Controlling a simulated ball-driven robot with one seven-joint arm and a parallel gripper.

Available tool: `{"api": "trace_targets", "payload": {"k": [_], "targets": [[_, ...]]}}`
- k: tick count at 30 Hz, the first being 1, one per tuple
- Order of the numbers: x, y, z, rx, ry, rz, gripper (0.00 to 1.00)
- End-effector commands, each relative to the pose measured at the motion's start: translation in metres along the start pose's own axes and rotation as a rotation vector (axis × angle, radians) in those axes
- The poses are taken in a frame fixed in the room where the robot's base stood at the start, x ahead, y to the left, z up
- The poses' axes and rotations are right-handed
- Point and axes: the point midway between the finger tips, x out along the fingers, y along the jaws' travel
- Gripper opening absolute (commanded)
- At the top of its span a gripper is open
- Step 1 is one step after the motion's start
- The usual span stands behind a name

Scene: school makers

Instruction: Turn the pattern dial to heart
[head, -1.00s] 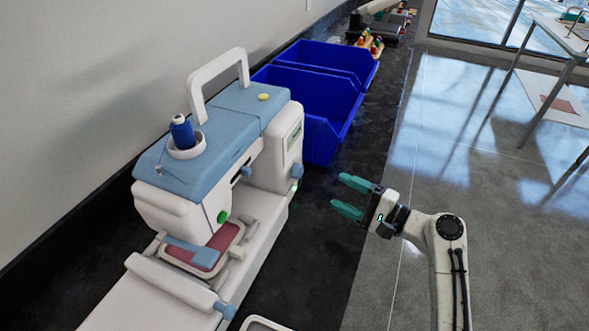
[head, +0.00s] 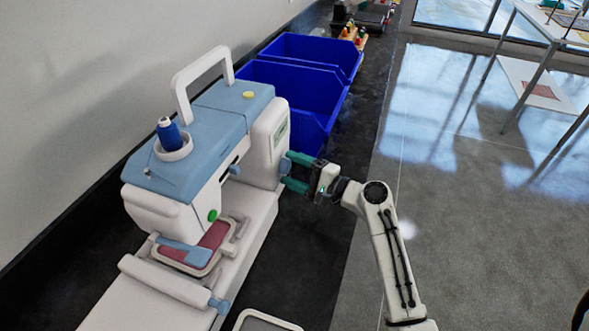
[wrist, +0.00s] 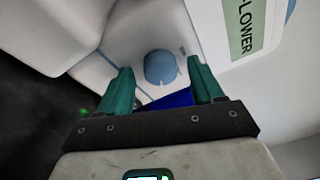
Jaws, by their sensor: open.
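A white and blue embroidery machine (head: 205,115) stands on the dark counter at left. Its round light-blue dial (wrist: 160,68) is on the white end face, ahead of my gripper in the wrist view. In the head view the dial (head: 285,166) shows small at the machine's right end. My gripper (head: 293,171) is open, its two green fingers pointing at the dial, one to each side of it. I cannot tell whether they touch it. A green label (wrist: 246,32) reads "-LOWER", its first part cut off; it also shows in the head view (head: 280,131).
Blue bins (head: 305,95) stand on the counter just beyond the machine. A hoop with pink cloth (head: 213,238) sits under the machine's head. A pale tray (head: 262,322) is at the bottom edge. The floor to the right is open, with a white table (head: 540,80) farther off.

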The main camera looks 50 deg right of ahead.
Motion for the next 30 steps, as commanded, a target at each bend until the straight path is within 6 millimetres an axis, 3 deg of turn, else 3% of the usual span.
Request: {"api": "trace_targets", "payload": {"k": [3, 21, 30], "targets": [[-0.0002, -0.0001, -0.0001, 0.000, 0.000, 0.000, 0.66], [-0.0005, 0.0000, -0.0002, 0.000, 0.000, 0.000, 0.10], [-0.0007, 0.0030, -0.0015, -0.043, -0.002, -0.009, 0.10]]}}
